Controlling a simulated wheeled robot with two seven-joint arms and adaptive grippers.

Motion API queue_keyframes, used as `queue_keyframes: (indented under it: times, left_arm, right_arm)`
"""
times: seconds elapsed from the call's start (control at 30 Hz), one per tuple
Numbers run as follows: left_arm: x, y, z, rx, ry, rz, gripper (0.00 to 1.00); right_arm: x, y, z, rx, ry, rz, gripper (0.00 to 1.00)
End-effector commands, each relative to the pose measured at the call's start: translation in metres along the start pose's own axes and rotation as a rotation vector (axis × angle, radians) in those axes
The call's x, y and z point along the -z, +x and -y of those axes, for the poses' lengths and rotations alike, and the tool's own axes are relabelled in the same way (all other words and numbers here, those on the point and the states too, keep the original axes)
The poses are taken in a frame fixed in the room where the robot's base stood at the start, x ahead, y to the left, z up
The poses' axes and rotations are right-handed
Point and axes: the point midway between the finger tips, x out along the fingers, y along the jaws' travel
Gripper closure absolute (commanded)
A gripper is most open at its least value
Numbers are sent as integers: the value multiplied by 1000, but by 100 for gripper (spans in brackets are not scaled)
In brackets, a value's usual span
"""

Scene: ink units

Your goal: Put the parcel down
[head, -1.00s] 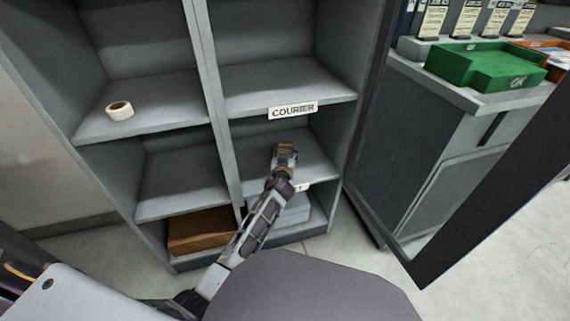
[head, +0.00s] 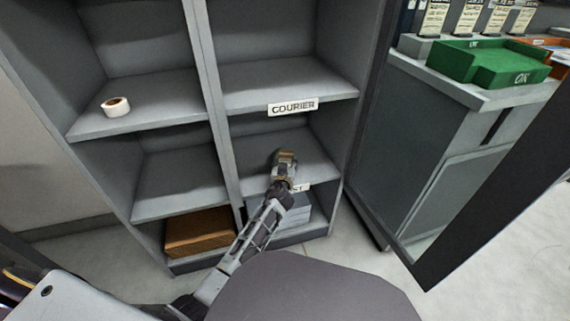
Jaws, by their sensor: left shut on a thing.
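My left gripper (head: 283,162) reaches up from the bottom of the head view into the right column of a grey shelf unit. It is at the compartment under the COURIER label (head: 293,107). It is shut on a small brown thing, likely the parcel (head: 285,155), which is mostly hidden by the gripper. I cannot tell whether the parcel touches the shelf board (head: 311,165) there. A lower label (head: 300,187) on that board's front edge is partly covered by my wrist. My right gripper is not in view.
A white tape roll (head: 116,107) lies on the left shelf. A brown box (head: 199,233) and a grey-blue box (head: 296,210) sit in the bottom compartments. The COURIER shelf (head: 280,84) is empty. A dark door frame and a green tray (head: 487,61) on a cabinet are at right.

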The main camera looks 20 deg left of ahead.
Motion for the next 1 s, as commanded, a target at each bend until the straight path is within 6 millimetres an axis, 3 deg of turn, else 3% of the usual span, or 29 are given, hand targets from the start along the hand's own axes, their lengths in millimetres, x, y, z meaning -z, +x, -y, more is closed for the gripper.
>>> queue_keyframes:
  times: [0.27, 0.3, 0.43, 1.0]
  left_arm:
    - [-2, 1, 0, 0, -1, -2, 77]
    - [-3, 0, 0, 0, 0, 0, 42]
    - [-2, 0, 0, 0, 0, 0, 25]
    - [-1, 0, 0, 0, 0, 0, 25]
  right_arm:
    - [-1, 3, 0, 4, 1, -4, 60]
    - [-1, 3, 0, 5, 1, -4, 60]
    - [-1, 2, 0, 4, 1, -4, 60]
    - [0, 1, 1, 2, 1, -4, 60]
